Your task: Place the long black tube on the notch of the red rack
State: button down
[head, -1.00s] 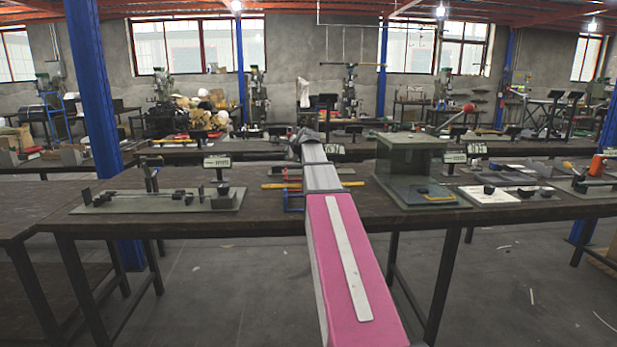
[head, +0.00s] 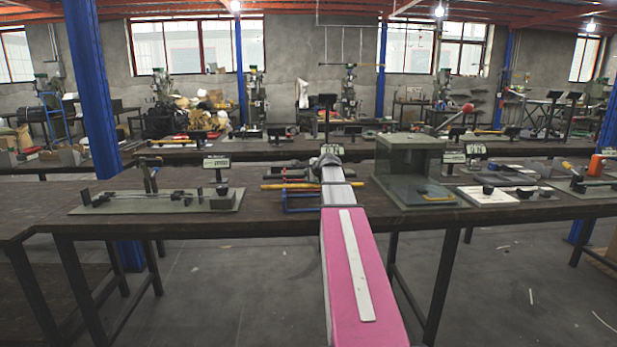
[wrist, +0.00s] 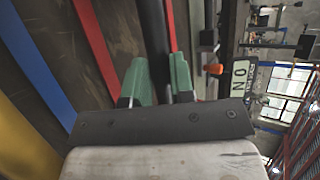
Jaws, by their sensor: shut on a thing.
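My gripper (wrist: 157,70) has green fingers shut on a long black tube (wrist: 153,32), which runs away from the palm in the wrist view. A red bar (wrist: 95,45), apparently part of the red rack, lies left of the tube; another red strip shows just right of it. I cannot make out the notch or whether the tube touches the rack. In the head view my gripper (head: 328,158) is at the back of the middle table, beside the rack area, where dark bars (head: 290,172) lie left of my arm. My arm hides part of this area.
A blue rack (head: 300,208) and a yellow bar (head: 282,186) lie in front on the table (head: 130,219). A green plate with fixtures (head: 155,203) is on the left. A sign (wrist: 238,78) stands near my gripper.

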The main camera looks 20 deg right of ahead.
jog(key=c, duration=1)
grip_release()
jog(key=shift+f, duration=0.1)
jog(key=v, duration=1.2)
jog(key=shift+d, duration=0.1)
jog(key=shift+s, duration=0.1)
